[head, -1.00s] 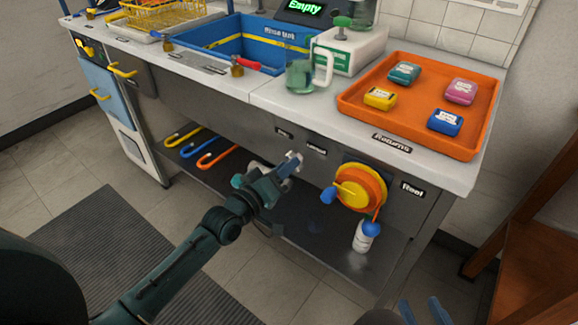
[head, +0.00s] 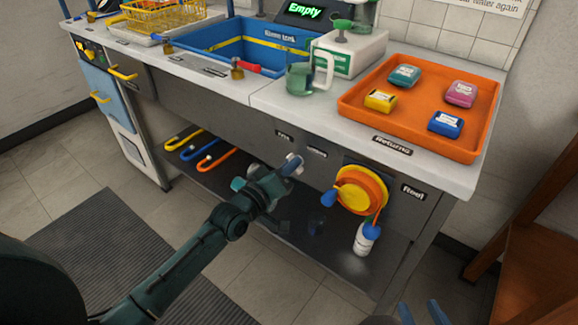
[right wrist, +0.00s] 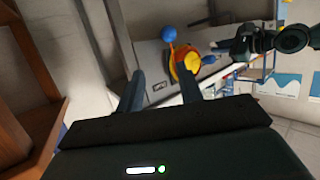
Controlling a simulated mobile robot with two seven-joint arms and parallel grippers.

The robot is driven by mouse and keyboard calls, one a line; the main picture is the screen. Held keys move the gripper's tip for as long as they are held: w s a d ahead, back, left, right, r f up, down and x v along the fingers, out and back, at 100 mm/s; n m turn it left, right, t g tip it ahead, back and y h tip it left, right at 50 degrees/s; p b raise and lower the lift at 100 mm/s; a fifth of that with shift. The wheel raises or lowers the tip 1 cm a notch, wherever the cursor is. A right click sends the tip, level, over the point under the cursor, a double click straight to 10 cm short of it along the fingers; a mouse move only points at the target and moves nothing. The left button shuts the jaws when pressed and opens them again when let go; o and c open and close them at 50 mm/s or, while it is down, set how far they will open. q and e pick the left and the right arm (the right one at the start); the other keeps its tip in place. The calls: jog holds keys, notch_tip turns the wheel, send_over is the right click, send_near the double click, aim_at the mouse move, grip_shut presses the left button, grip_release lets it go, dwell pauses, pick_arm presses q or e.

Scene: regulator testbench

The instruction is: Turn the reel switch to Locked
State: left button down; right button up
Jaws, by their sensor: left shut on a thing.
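The pale reel switch (head: 298,158) is on the grey front panel, below and between two small labels too blurred to read. My left gripper (head: 290,166) is at the switch and shut on it; the fingers partly cover it, so its exact angle is hard to tell. The yellow and orange reel (head: 361,190) with blue ends is to the right, beside the "Reel" label (head: 413,191). It also shows in the right wrist view (right wrist: 186,66). My right gripper (right wrist: 158,92) is open and empty, away from the panel; its fingers show at the head view's bottom edge (head: 422,313).
Above the panel, the counter holds an orange tray (head: 352,104) with several coloured blocks, a green jug (head: 299,80) and a blue tank (head: 190,47). Coloured hooks (head: 215,160) and a white bottle (head: 361,244) are below. A wooden shelf (head: 545,245) stands right.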

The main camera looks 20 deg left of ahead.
jog(key=shift+r, duration=0.15)
pick_arm(q)
jog(key=m+p, duration=0.2)
jog(key=m, duration=0.4)
jog(key=m+p, duration=0.2)
jog(key=m, duration=0.3)
jog(key=m+p, duration=0.2)
jog(key=m, duration=0.4)
jog(key=shift+s+d+m+p, duration=0.1)
jog(key=shift+d+m+p, duration=0.2)
jog(key=shift+p, duration=0.1)
pick_arm(e)
jog(key=r, duration=0.1)
jog(key=r+m, duration=0.1)
jog(key=r, duration=0.1)
jog(key=shift+d+m+g, duration=0.25)
jog(key=shift+m+g, duration=0.05)
jog(key=shift+m, duration=0.1)
pick_arm(q)
jog(key=shift+m, duration=0.3)
pick_arm(e)
jog(key=shift+s, duration=0.1)
